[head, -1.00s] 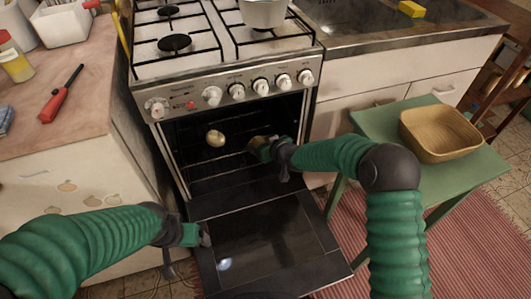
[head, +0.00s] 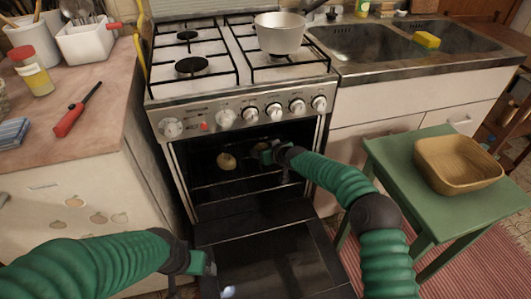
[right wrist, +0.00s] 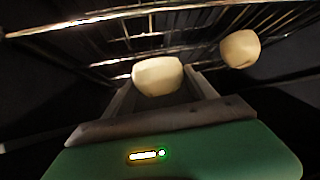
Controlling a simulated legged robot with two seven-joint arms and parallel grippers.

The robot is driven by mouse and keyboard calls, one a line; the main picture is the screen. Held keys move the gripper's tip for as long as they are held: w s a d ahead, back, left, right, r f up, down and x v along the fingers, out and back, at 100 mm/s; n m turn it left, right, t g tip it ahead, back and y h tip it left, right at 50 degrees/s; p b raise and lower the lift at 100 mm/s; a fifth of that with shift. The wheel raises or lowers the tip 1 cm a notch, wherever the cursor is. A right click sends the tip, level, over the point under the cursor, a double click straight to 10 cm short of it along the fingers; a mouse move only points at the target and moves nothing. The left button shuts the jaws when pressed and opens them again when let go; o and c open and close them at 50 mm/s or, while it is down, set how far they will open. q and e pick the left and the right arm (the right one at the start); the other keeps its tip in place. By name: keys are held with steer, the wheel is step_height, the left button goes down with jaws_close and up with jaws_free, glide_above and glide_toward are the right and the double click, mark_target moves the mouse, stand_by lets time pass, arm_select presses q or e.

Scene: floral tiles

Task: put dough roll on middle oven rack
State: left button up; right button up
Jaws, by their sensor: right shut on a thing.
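A pale dough roll (head: 227,161) sits inside the open oven, apparently on a rack; it also shows in the right wrist view (right wrist: 240,49). My right gripper (head: 266,154) is inside the oven cavity, to the right of that roll. In the right wrist view it is shut on a second dough roll (right wrist: 158,76), held at the fingertips. That held roll is mostly hidden in the head view. Oven rack (head: 240,183) bars cross the dark cavity; the held roll appears close to bars, but contact is unclear. My left gripper (head: 207,264) is by the lowered oven door's left edge; its jaws are unclear.
The oven door (head: 275,255) is folded down in front. A pot (head: 280,35) stands on the stove. A red lighter (head: 75,112) lies on the left counter.

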steer(key=shift+f+b, duration=0.5)
steer(key=shift+f, duration=0.5)
stand_by(0.3)
steer(key=o, duration=1.6)
steer(key=shift+c, duration=0.2)
steer(key=shift+p+v, duration=0.75)
steer(key=shift+p, duration=0.2)
steer(key=p+v, duration=0.4)
steer(key=shift+r, duration=0.15)
steer(key=shift+p+v, duration=1)
steer(key=shift+s+d, duration=0.1)
steer(key=shift+s, duration=0.05)
